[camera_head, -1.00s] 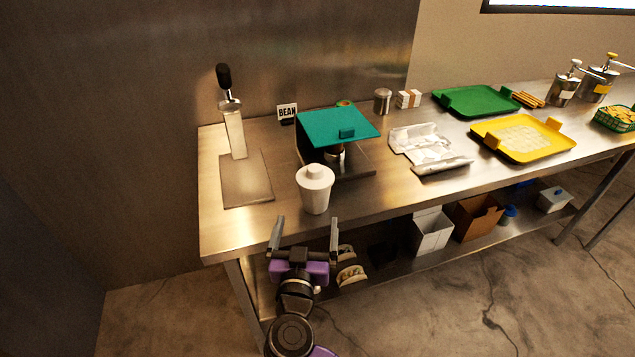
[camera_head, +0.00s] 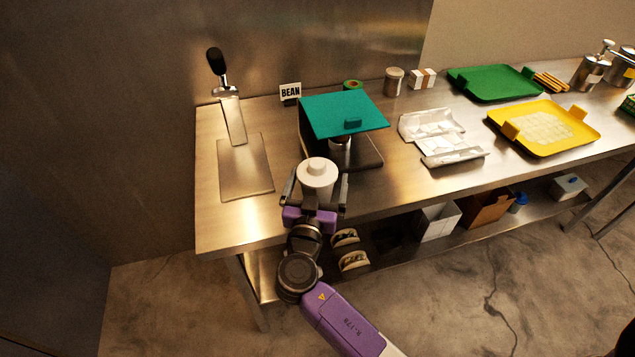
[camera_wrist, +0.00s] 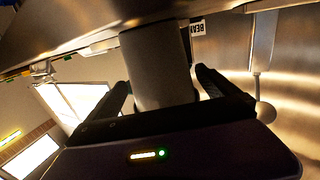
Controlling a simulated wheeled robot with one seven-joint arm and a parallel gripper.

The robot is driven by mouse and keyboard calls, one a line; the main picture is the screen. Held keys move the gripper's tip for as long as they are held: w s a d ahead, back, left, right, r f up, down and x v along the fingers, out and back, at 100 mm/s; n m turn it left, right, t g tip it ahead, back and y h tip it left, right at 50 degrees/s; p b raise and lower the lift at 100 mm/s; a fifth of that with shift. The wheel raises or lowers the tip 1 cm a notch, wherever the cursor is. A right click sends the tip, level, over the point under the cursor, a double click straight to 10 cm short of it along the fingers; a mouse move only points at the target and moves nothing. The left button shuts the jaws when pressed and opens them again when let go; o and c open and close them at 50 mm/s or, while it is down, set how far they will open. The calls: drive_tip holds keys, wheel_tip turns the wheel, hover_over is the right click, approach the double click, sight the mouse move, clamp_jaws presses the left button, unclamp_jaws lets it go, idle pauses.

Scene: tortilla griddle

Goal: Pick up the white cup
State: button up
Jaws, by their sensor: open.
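The jaws are open. In the wrist view the cup (camera_wrist: 157,65) stands between the two fingers of my gripper (camera_wrist: 165,88). I cannot tell whether either finger touches it. The cup's lower part is hidden by my gripper in the head view.
A teal-lidded box (camera_head: 343,115) stands just behind the cup. A metal press with a black handle (camera_head: 233,115) is to the left. A foil wrapper (camera_head: 432,130), a yellow tray (camera_head: 545,145) and a green tray (camera_head: 495,84) lie to the right. The table's front left is clear.

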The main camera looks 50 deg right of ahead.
drive_tip(key=p+x, duration=0.1)
drive_tip(key=x, duration=0.2)
drive_tip(key=shift+w+r, duration=0.1)
drive_tip(key=shift+w, duration=0.1)
drive_tip(key=c, duration=1.8)
drive_tip(key=shift+c, duration=0.2)
drive_tip(key=shift+r, duration=0.2)
